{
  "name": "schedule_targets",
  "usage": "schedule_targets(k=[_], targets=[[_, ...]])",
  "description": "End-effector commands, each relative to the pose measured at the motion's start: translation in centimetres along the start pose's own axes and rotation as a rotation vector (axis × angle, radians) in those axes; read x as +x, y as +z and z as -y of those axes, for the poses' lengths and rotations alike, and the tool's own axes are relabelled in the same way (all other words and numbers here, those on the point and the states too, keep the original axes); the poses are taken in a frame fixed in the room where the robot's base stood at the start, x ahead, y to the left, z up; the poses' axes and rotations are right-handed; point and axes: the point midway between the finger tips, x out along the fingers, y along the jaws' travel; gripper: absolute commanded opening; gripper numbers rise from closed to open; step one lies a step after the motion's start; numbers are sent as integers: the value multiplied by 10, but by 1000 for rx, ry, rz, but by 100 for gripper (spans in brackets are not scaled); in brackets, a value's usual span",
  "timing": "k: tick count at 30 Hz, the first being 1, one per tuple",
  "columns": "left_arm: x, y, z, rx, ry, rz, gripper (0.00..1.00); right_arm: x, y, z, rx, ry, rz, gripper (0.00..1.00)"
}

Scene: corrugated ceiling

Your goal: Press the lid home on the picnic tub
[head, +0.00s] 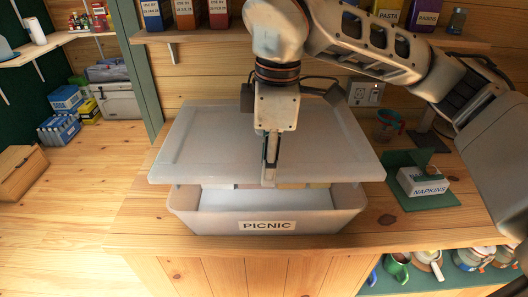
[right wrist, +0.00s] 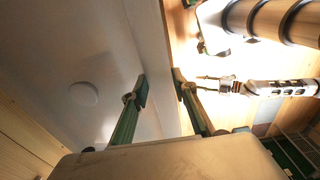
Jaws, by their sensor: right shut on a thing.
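The picnic tub (head: 196,214) is a pale open box with a PICNIC label, standing near the front of the wooden counter. Its wide translucent lid (head: 215,130) is held above it. A gap shows between the lid's front edge and the tub's rim, and some contents show dimly in it. My right gripper (head: 269,182) is shut on the lid at its front edge. In the right wrist view, my right gripper's green fingers (right wrist: 160,92) straddle the edge of the lid (right wrist: 110,50). The lid's back rim is partly hidden by my arm. My left gripper is not in view.
A shelf (head: 205,32) with boxes runs along the back wall. Mugs and jars sit below the counter's right front. The counter left of the tub is clear.

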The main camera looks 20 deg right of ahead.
Motion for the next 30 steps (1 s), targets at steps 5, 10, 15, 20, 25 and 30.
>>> schedule_targets(k=[5,10,15,20,25,30], targets=[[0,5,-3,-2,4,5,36,7,0,0,0,1,-1,1],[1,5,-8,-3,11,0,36,20,1,0,1,0,-1,1],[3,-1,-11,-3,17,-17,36,35,2,1,1,-1,0,1],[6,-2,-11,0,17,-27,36,50,3,1,1,0,0,1],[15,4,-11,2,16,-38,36,66,4,1,0,2,-1,1],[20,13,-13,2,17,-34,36,74,4,1,0,2,-1,1]])
